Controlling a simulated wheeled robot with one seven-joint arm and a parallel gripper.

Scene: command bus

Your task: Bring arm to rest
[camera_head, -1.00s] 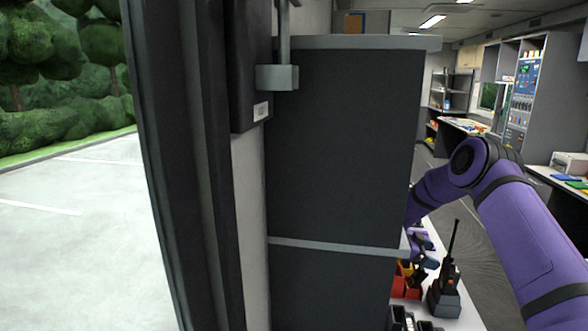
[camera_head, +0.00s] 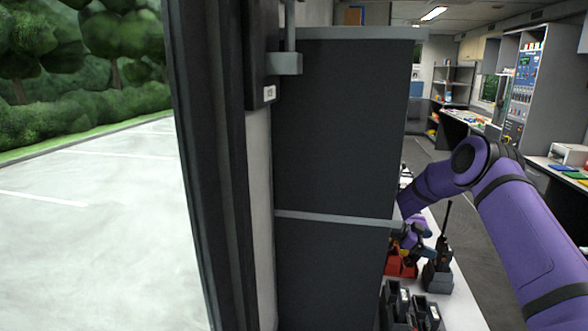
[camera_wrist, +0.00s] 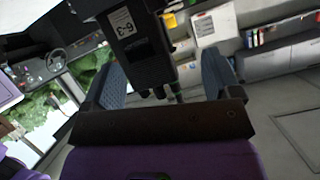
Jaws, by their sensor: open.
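My purple arm reaches from the right in the head view, and my gripper (camera_head: 414,236) is low over the white counter, partly hidden by the dark cabinet. In the wrist view my gripper (camera_wrist: 160,72) has its two blue-grey fingers wide apart. A black device with a white label (camera_wrist: 135,40) shows between and beyond the fingers; I cannot tell whether they touch it. In the head view a handheld radio with a tall antenna (camera_head: 440,255) stands in a dark base just right of my gripper.
A tall dark cabinet (camera_head: 340,130) and a door frame (camera_head: 215,170) fill the middle. Red bins (camera_head: 400,268) and more dark radio units (camera_head: 408,305) stand on the counter (camera_head: 455,290). An aisle floor (camera_head: 500,255) runs behind my arm. A desk with a printer (camera_head: 570,155) is at right.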

